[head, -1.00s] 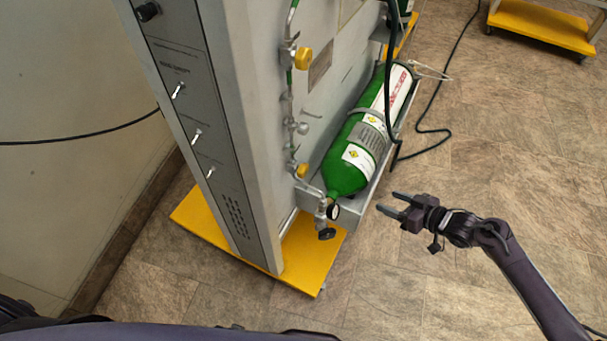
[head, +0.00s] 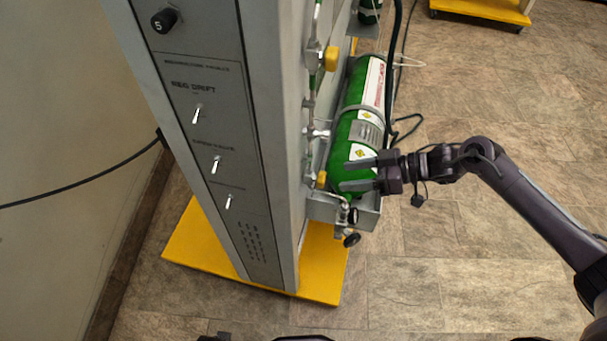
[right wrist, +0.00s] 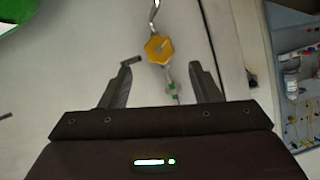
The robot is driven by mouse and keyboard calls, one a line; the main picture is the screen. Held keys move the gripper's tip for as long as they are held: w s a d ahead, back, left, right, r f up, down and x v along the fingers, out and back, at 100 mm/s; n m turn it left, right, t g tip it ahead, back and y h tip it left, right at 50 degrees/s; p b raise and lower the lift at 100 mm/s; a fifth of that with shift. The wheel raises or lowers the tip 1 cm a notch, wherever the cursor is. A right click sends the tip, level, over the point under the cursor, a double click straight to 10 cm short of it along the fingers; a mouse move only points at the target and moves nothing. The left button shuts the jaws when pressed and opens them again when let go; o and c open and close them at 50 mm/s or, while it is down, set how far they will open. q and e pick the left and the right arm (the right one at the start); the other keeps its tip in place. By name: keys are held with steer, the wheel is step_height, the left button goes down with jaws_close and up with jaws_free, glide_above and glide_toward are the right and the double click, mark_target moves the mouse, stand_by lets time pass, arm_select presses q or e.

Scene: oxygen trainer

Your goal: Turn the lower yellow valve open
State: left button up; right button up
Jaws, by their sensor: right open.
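The lower yellow valve (head: 321,180) is a small knob on the pipe at the side of the grey panel, left of the green cylinder's lower end. My right gripper (head: 343,175) is open and empty, its fingers pointing left towards this valve, across the cylinder in the picture. In the right wrist view a yellow hexagonal valve knob (right wrist: 158,49), apparently the same one, sits just beyond and between the open fingertips (right wrist: 161,68). I see no finger touching it. My left gripper is not in view.
An upper yellow valve (head: 331,58) is higher on the same pipe. A gauge and black knob (head: 352,239) hang below the lower valve. The yellow base (head: 200,243) juts out underneath.

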mark_target(324, 179)
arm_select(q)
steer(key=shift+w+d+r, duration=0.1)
arm_select(e)
steer(key=x, duration=0.7)
steer(key=shift+w+f, duration=0.1)
steer(key=shift+f, duration=0.05)
steer(key=c, duration=1)
steer(key=shift+s+a+n+t+h+p, duration=0.1)
steer(key=shift+s+n+t+h+p, duration=0.15)
steer(key=shift+n+t+p, duration=0.4)
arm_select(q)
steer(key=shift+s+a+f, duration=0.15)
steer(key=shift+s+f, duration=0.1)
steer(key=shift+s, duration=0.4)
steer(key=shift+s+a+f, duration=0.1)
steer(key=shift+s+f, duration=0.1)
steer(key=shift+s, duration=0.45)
arm_select(e)
steer(key=shift+w+n+t, duration=0.15)
steer(key=shift+n+t, duration=0.2)
steer(key=shift+n, duration=0.4)
steer(key=o, duration=1)
